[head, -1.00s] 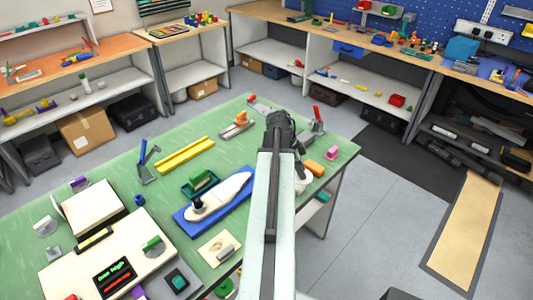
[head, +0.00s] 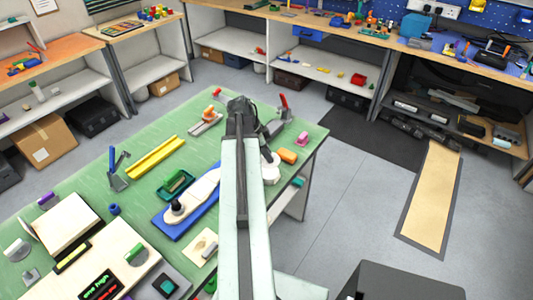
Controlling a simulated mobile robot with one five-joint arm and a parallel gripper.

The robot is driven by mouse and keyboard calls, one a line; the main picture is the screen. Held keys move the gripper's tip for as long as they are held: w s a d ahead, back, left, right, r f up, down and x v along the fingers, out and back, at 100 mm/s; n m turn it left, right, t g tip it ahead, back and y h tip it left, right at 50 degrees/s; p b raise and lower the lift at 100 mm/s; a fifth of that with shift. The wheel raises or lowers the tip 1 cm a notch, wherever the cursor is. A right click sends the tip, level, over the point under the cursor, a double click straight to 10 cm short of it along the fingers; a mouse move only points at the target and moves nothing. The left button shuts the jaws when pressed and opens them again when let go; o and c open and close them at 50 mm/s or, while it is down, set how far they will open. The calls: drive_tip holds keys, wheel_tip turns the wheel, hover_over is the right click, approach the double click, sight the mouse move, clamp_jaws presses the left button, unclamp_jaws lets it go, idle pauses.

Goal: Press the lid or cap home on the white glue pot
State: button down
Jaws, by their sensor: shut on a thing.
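The white glue pot (head: 271,174) stands near the right edge of the green table, partly hidden behind my arm. My gripper (head: 267,151) is dark and points down at the end of my pale arm, right at the top of the pot. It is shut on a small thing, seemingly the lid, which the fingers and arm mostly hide. I cannot tell whether the lid touches the pot or how it sits.
An orange block (head: 287,155), a pink piece (head: 301,139) and a red-handled clamp (head: 284,105) are close by on the green table (head: 140,138). A white model wing on a blue base (head: 171,222) lies left of my arm. Grey floor is open to the right.

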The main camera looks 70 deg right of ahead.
sight(266, 161)
drive_tip(key=shift+f+b, duration=2.7)
drive_tip(key=shift+f, duration=0.25)
drive_tip(key=shift+f, duration=0.15)
drive_tip(key=c, duration=0.6)
unclamp_jaws()
wheel_tip(266, 161, up, 7)
drive_tip(key=p, duration=0.7)
